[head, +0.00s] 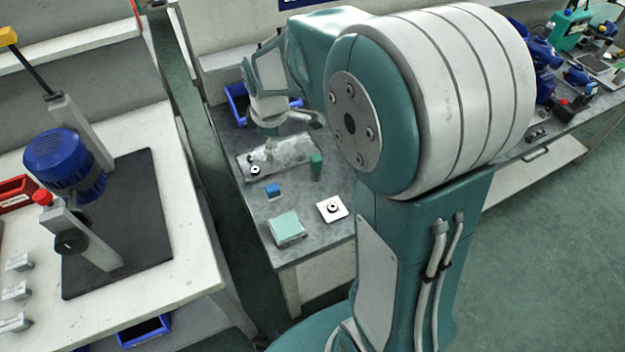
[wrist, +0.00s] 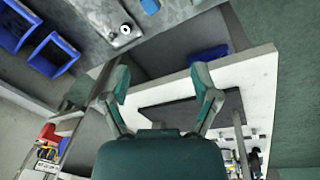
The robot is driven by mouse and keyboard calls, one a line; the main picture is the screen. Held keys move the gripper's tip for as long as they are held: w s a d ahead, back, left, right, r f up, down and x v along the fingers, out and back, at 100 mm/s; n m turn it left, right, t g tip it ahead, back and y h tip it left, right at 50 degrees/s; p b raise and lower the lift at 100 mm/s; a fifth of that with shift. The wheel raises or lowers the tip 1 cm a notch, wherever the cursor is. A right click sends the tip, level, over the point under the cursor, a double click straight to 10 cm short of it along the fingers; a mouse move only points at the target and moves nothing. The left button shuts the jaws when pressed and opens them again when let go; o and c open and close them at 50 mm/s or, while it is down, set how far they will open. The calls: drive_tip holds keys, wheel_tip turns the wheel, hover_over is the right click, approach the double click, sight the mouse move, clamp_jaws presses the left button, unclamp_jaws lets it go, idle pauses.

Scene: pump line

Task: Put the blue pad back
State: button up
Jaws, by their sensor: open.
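The blue pad (head: 273,190) is a small blue block lying on the grey table, in front of the metal plate in the head view. A blue piece at the top edge of the wrist view (wrist: 150,5) looks like the same pad, partly cut off. My gripper (wrist: 160,88) is open, with two green fingers spread and nothing between them. In the head view my arm reaches over the back of the table, and its fingers cannot be made out clearly there. The gripper is apart from the pad.
A green cylinder (head: 316,166), a pale green box (head: 286,228) and a white square with a black ring (head: 332,208) stand near the pad. A metal plate (head: 292,151) lies behind. Blue bins (wrist: 50,54) are beyond. A white bench (head: 190,240) stands left across a gap.

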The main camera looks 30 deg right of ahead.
drive_tip(key=s+r+m+t, duration=0.2)
drive_tip(key=s+r+m, duration=0.3)
drive_tip(key=s, duration=0.5)
drive_tip(key=s+r+m+t, duration=0.1)
drive_tip(key=s+r+m, duration=0.4)
drive_tip(key=s, duration=0.6)
drive_tip(key=shift+r+m+t, duration=0.2)
drive_tip(key=shift+m+t, duration=0.2)
drive_tip(key=shift+m, duration=0.7)
drive_tip(key=c, duration=0.3)
drive_tip(key=shift+d, duration=0.15)
